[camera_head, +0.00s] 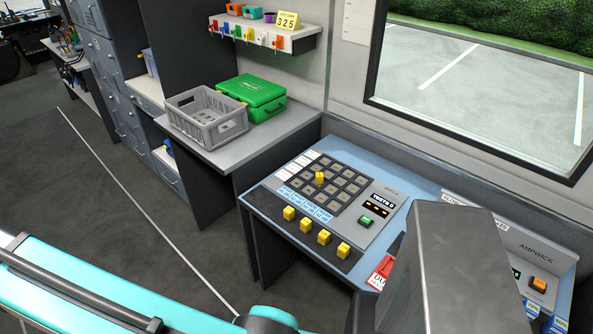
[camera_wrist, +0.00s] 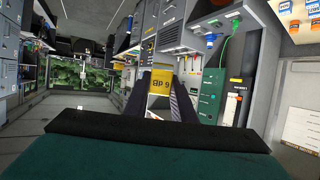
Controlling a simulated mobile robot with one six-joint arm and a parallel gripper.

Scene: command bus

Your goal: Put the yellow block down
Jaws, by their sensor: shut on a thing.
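My gripper (camera_wrist: 160,90) shows in the wrist view, its two dark fingers shut on a yellow block (camera_wrist: 159,85) marked "BP 9". The held block is between the fingertips, away from any surface that I can make out. My gripper and the held block cannot be made out in the head view. In the head view, one yellow block (camera_head: 320,178) stands on the dark button grid (camera_head: 344,207) of the blue console. Several more yellow blocks (camera_head: 307,225) stand in a row on the dark strip along the console's front.
A grey crate (camera_head: 207,128) and a green case (camera_head: 251,98) stand on the grey counter left of the console. A shelf of coloured keys (camera_head: 262,40) hangs above. A green button (camera_head: 366,222) and a second panel (camera_head: 537,260) are to the right. The floor is clear at left.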

